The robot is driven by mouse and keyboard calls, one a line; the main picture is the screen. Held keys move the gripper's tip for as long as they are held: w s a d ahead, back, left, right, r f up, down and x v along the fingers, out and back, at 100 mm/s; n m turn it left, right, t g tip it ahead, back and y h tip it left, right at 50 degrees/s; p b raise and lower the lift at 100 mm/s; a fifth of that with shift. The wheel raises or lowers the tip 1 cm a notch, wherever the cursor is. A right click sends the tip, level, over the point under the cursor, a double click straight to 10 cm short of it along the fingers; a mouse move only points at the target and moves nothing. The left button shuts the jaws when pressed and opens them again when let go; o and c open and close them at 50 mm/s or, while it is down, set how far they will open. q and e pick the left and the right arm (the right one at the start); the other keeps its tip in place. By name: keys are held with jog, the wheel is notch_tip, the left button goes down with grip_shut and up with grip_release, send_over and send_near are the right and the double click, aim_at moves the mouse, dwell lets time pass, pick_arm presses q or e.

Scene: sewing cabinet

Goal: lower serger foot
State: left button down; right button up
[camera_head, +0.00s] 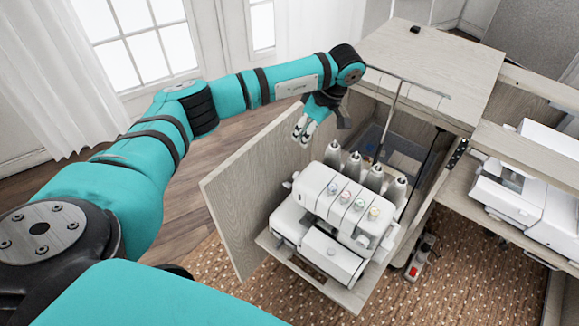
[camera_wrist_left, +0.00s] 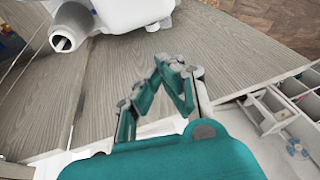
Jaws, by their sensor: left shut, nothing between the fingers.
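The white serger (camera_head: 330,220) stands on a pull-out shelf in the open cabinet, with several thread cones at its back and coloured dials on its front. Its presser foot cannot be made out. My left gripper (camera_head: 302,131) is above and left of the serger in the head view, near the open door, and apart from the machine. In the left wrist view the gripper's fingers (camera_wrist_left: 172,75) are shut with nothing between them. A white part of the serger (camera_wrist_left: 120,15) shows at the top of that view. My right gripper does not show.
The open wooden cabinet door (camera_head: 245,195) stands left of the serger. A thin thread stand (camera_head: 395,105) rises behind it. A second white machine (camera_head: 530,180) sits on the right shelf. A power strip (camera_head: 420,258) lies on the right. Small white drawers (camera_wrist_left: 270,110) show in the wrist view.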

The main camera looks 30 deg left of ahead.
pick_arm(q)
jog(key=s+d+x, duration=0.1)
jog(key=x, duration=1.2)
jog(key=shift+s+f+b, duration=0.3)
jog(key=shift+f, duration=0.05)
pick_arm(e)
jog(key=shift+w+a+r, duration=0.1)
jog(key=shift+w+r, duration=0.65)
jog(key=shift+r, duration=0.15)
pick_arm(q)
jog(key=shift+a, duration=0.1)
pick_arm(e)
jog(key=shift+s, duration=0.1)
pick_arm(q)
jog(key=shift+f, duration=0.1)
